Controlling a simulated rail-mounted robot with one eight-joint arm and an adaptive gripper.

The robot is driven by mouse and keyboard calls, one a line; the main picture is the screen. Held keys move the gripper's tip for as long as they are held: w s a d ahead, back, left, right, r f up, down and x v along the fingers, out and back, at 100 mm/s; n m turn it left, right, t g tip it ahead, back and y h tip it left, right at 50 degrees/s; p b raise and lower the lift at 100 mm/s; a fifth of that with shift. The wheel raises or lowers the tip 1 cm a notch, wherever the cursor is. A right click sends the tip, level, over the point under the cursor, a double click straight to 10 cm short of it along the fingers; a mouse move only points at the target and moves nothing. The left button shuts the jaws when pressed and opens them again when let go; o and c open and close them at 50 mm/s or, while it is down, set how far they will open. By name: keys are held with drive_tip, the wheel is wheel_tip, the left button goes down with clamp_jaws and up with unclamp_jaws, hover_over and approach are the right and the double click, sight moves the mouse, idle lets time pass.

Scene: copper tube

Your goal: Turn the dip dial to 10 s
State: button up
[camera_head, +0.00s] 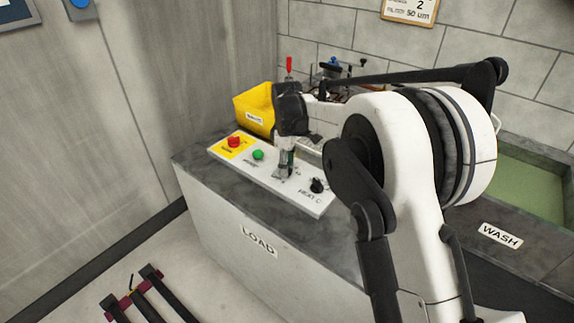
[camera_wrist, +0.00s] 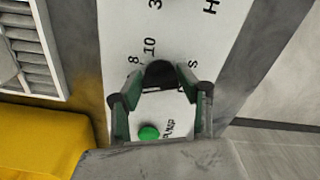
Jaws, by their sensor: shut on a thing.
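The dip dial (camera_wrist: 160,72) is a dark round knob on the white control panel (camera_wrist: 122,22). My gripper (camera_wrist: 161,84) is shut on it, with one green-and-black finger on each side. The printed marks 8 and 10 show beside the dial in the wrist view, and an S shows on its other side. The dial's pointer cannot be made out. In the head view my gripper (camera_head: 284,170) points down at the middle of the panel and hides the dial.
A green button (camera_head: 258,154), a red button (camera_head: 234,141) on a yellow plate and the black HEAT C dial (camera_head: 317,186) share the panel. A yellow bin (camera_head: 255,108) stands behind it. A green-lined basin (camera_head: 530,188) is at the right, by the WASH label.

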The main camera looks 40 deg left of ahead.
drive_tip(key=m, duration=0.4)
drive_tip(key=shift+m, duration=0.3)
drive_tip(key=m, duration=0.3)
drive_tip(key=shift+s+m, duration=0.1)
drive_tip(key=shift+m, duration=0.3)
drive_tip(key=m, duration=0.4)
drive_tip(key=shift+s, duration=0.1)
drive_tip(key=shift+a+m, duration=0.1)
drive_tip(key=shift+m, duration=1.6)
drive_tip(key=o, duration=1.1)
drive_tip(key=shift+o, duration=0.2)
wheel_tip(320, 180, up, 12)
